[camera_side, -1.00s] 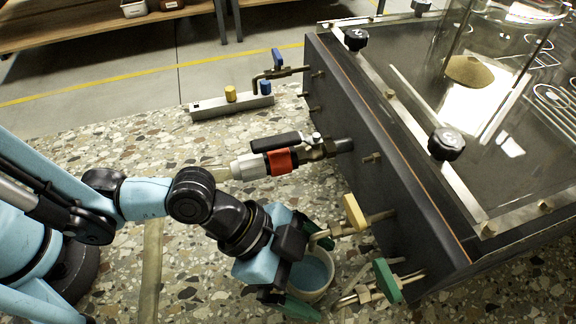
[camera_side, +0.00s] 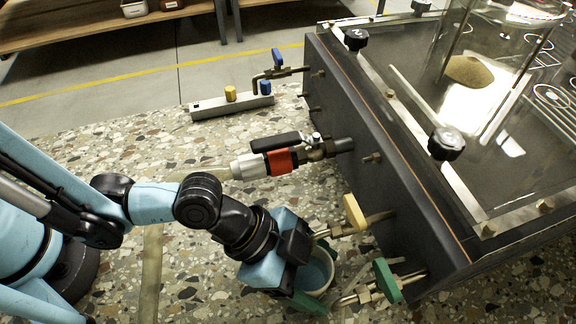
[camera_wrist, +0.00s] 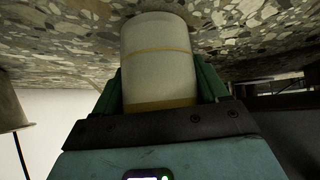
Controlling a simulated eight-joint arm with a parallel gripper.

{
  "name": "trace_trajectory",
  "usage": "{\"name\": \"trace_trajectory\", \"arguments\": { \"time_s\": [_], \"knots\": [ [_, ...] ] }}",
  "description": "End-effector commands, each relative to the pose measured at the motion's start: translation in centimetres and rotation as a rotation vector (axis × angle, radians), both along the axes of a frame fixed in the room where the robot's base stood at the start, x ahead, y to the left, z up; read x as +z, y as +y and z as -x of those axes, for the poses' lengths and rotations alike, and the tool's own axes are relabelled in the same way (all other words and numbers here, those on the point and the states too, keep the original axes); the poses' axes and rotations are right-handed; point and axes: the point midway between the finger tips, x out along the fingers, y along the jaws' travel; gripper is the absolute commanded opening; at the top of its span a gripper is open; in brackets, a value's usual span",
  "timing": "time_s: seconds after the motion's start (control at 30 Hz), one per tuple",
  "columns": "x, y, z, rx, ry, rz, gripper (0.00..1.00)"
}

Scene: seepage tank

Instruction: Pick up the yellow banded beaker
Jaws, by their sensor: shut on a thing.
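The yellow banded beaker (camera_wrist: 157,72) is a pale cup with thin yellow bands, seen large in the wrist view. In the side view the beaker (camera_side: 327,284) is partly hidden by my gripper, and its open top shows a blue inside. My gripper (camera_side: 312,298) has green fingers shut on the beaker, one on each side of it in the wrist view (camera_wrist: 160,92). In the side view it is below the yellow-handled valve (camera_side: 354,212), by the dark tank wall. I cannot tell whether the beaker's base touches the speckled surface.
The dark tank (camera_side: 390,180) rises just right of the beaker. A green-handled valve (camera_side: 387,280) sticks out close to its right. A red and white valve fitting (camera_side: 280,161) is further back. A metal bar with yellow and blue knobs (camera_side: 232,104) lies behind.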

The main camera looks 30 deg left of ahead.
Motion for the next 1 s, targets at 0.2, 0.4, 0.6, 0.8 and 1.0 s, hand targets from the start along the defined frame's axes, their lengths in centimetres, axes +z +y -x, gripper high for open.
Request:
{"name": "trace_trajectory", "arguments": {
  "time_s": [0.2,0.4,0.6,0.8,1.0],
  "knots": [
    [0.1,0.1,0.0,0.000,0.000,0.000,0.33],
    [0.5,0.4,0.2,0.000,0.000,0.000,0.33],
    [1.2,1.1,0.5,0.001,0.001,0.000,0.33],
    [2.1,2.3,1.2,0.001,0.001,0.000,0.33],
    [2.9,3.8,1.9,0.001,0.001,0.000,0.33]
  ]
}}
